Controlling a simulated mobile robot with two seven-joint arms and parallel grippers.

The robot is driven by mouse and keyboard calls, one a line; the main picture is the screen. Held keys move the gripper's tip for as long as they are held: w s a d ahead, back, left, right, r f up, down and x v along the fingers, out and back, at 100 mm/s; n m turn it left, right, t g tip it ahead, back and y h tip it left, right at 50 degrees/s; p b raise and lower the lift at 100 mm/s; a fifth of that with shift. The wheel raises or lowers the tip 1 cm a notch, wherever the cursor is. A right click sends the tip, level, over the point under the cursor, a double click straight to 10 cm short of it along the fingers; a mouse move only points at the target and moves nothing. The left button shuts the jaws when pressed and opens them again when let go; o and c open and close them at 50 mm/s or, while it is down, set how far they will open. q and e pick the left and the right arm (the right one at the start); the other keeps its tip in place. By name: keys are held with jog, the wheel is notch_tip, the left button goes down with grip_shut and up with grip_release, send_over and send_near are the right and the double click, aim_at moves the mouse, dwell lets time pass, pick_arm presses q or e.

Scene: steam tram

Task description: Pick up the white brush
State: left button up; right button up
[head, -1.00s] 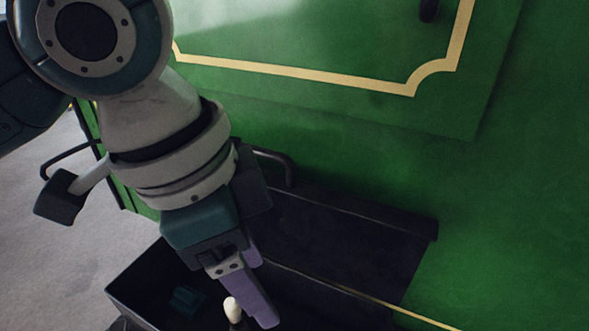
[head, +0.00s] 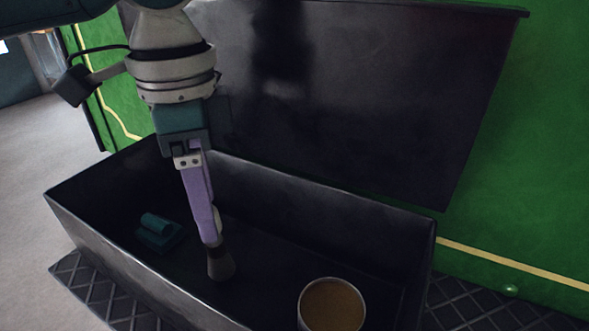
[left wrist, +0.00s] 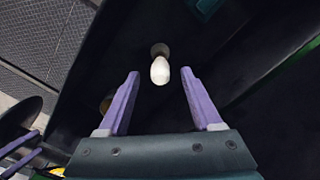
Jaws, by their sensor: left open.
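The white brush (head: 221,264) stands upright in the black box, its dark bristle end down. Its white handle is mostly hidden behind a purple finger in the head view. In the left wrist view, the rounded white handle top (left wrist: 160,72) shows between and slightly beyond the fingertips, with a gap on each side. My left gripper (head: 212,238) points down into the box at the brush and is open and empty; its two fingers (left wrist: 160,73) show in the left wrist view. Purple finger-like parts at the lower left of that view may be my right gripper (left wrist: 18,155); its opening is unclear.
The black open box (head: 120,270) has high walls around the brush. A teal block-like object (head: 160,233) lies left of the brush. A round container with brown contents (head: 332,305) stands at front right. The raised dark lid (head: 380,90) and green side (head: 545,170) rise behind.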

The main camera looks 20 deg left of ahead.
pick_arm(q)
jog(key=b, duration=0.1)
send_over(221, 267)
jog(key=a, duration=0.1)
jog(key=f, duration=0.3)
jog(key=w+f, duration=0.1)
jog(key=f, duration=0.1)
grip_shut()
